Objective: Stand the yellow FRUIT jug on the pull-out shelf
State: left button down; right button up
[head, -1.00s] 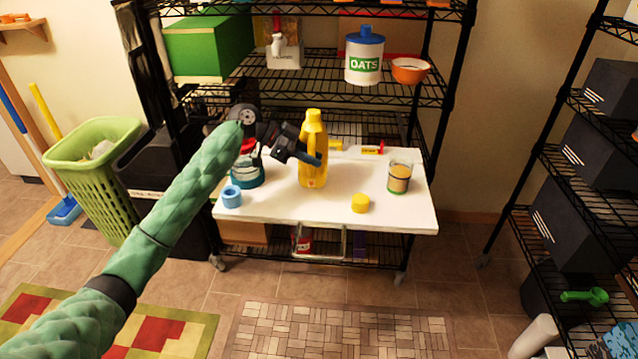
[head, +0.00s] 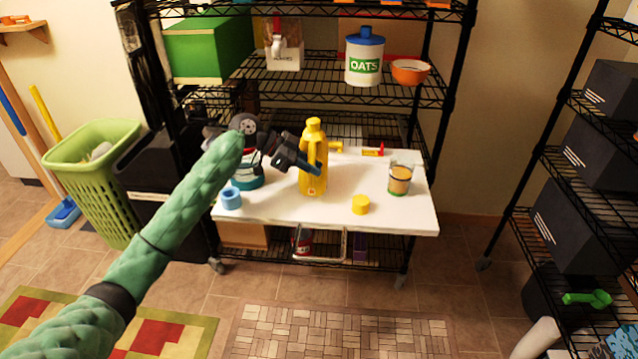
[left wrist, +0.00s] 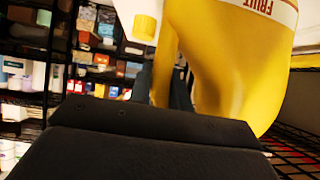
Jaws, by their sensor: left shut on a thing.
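The yellow FRUIT jug (head: 313,178) is upright at the white pull-out shelf (head: 290,208), in the middle of it in the head view. My left gripper (head: 312,166) comes in from the left and is shut on the jug at mid-height. In the left wrist view the jug (left wrist: 235,60) fills the upper right, with part of its red FRUIT lettering showing. I cannot tell whether the jug's base touches the shelf. My right gripper is not in view.
On the shelf stand a blue ring-shaped item (head: 231,198), a teal-based container (head: 248,178), a yellow cylinder (head: 360,205) and a glass jar (head: 400,179). Wire shelves with an OATS canister (head: 364,62) rise behind. The shelf's front right is clear.

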pick_arm(q)
jog(key=shift+f, duration=0.55)
jog(key=c, duration=1.5)
grip_release()
jog(key=shift+o, duration=0.2)
jog(key=shift+a+f+b, duration=0.1)
jog(key=shift+f+b, duration=0.3)
jog(key=shift+w+f, duration=0.1)
jog(key=shift+f, duration=0.05)
jog(key=shift+a, duration=0.1)
